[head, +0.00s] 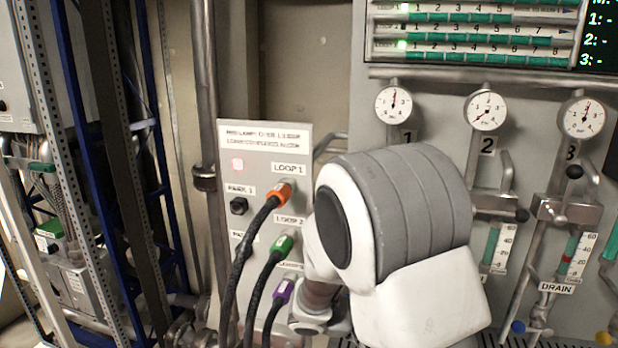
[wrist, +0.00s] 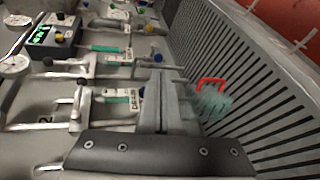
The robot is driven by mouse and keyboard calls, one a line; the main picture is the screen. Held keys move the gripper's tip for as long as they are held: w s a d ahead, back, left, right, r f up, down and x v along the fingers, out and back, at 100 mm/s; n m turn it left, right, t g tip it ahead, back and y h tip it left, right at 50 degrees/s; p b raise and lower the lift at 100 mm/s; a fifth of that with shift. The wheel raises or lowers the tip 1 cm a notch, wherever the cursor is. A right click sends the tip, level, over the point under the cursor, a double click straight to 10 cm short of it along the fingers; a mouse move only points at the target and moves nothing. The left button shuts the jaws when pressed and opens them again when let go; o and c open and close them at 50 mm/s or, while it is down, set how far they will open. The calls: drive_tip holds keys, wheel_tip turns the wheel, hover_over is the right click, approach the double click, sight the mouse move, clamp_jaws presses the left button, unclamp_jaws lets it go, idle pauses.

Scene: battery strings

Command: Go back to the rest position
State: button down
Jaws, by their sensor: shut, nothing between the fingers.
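My gripper (wrist: 158,74) shows in the wrist view with its two grey fingers together and nothing between them. It points along the panel of gauges and valves, beside a slotted grating. In the head view my white and grey arm stands in front of the panel, and my gripper cannot be made out there. Left of the arm is the loop plug board (head: 265,140), with an orange plug (head: 280,194) at LOOP 1, a green plug (head: 282,245) at LOOP 2 and a purple plug (head: 284,290) below. My arm partly covers the board's lower right.
Gauges 1 (head: 393,103), 2 (head: 486,110) and 3 (head: 582,117) hang above valves and level tubes. A blue rack frame (head: 78,120) stands at left. In the wrist view a red handle (wrist: 211,82) with a translucent greenish body lies on the slotted grating (wrist: 265,110).

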drive_tip(key=s+a+r+m+t+y, duration=0.1)
drive_tip(key=s+a+r+t+y, duration=0.1)
drive_tip(key=s+a+r+y, duration=0.2)
drive_tip(key=s+a+r+t+y, duration=0.3)
drive_tip(key=s+r+y, duration=0.3)
drive_tip(key=s+y, duration=0.4)
drive_tip(key=shift+s+a+r+m+y, duration=0.15)
drive_tip(key=shift+s+a+m+y, duration=0.15)
drive_tip(key=shift+s+a+m, duration=0.15)
